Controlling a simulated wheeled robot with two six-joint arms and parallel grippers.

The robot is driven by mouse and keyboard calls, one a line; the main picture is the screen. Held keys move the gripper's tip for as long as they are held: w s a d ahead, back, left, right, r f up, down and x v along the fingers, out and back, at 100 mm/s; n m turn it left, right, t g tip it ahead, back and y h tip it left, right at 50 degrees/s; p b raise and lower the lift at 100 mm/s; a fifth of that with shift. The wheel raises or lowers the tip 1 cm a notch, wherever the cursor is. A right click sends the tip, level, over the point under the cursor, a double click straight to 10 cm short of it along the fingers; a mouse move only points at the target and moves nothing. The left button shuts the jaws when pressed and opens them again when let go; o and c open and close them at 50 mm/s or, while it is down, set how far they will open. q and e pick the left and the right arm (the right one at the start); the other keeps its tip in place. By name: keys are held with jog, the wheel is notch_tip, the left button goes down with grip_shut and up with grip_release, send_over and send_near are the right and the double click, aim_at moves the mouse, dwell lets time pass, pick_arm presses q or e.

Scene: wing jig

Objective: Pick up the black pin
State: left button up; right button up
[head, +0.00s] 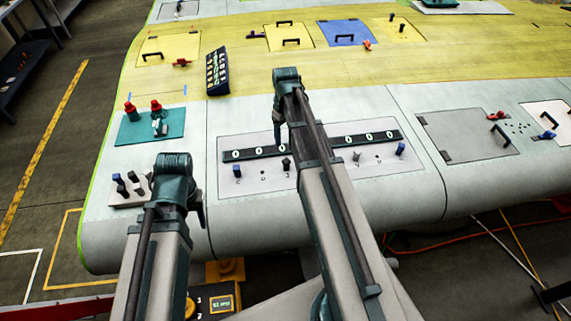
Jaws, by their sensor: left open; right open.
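A small black pin (286,164) stands upright on the light grey panel (262,187) set in the wing skin. It is just left of my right forearm. My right gripper (277,141) points down above the strip with round white marks, behind the black pin. It is open and holds nothing that I can see. My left gripper (199,214) is mostly hidden behind its own wrist, left of the panel. It is open and apart from the black pin.
A tray (119,201) with several pins lies at the left. A teal plate (135,133) holds red-topped parts. A dark keypad block (217,72) stands behind.

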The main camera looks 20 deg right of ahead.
aim_at(286, 160)
notch_tip(286, 160, down, 8)
jog(key=b, duration=0.8)
jog(key=shift+w+f, duration=0.1)
jog(key=shift+f, duration=0.15)
notch_tip(286, 160, down, 5)
jog(key=b, duration=0.5)
jog(key=shift+d+f, duration=0.1)
jog(key=shift+f, duration=0.05)
jog(key=shift+s, duration=0.2)
jog(key=shift+c, duration=0.4)
grip_shut()
